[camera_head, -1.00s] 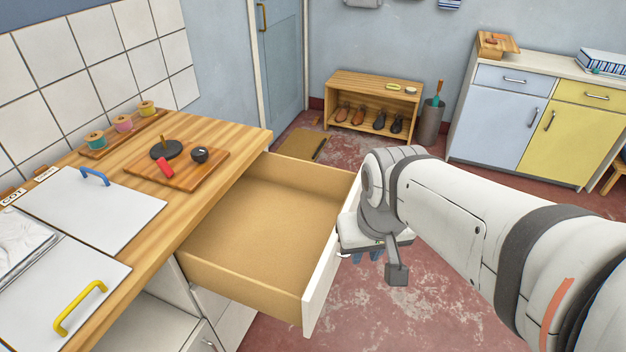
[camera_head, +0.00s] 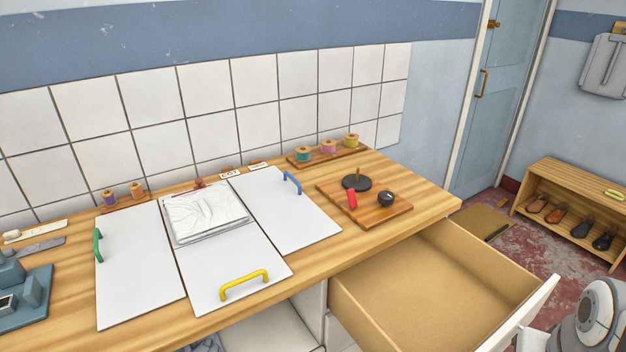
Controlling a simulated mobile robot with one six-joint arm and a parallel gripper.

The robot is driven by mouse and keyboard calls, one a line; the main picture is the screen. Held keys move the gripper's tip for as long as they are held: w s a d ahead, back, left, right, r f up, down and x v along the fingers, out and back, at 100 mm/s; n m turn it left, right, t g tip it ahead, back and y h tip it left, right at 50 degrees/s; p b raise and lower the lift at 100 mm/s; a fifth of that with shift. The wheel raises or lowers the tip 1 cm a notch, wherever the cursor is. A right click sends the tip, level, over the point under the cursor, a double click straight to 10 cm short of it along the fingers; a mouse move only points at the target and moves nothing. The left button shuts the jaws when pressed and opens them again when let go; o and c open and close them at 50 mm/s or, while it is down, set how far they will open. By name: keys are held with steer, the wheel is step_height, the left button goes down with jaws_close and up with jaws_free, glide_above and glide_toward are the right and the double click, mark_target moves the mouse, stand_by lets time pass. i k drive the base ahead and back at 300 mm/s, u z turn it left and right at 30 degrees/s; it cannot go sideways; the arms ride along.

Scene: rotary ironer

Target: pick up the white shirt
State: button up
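My gripper is outside the picture. Only part of my arm shows at the lower right corner, beside the front of the open drawer and well away from the white cloth.
The open drawer (camera_head: 425,300) is empty and juts out from the counter. White boards have a green handle (camera_head: 98,246), a yellow handle (camera_head: 244,284) and a blue handle (camera_head: 292,183). A wooden board (camera_head: 385,217) holds small items. A shoe rack (camera_head: 570,205) stands at right.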

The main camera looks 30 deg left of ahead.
mark_target(194, 215)
steer(key=u, duration=1.9)
steer(key=i, duration=0.95)
steer(key=z, duration=0.3)
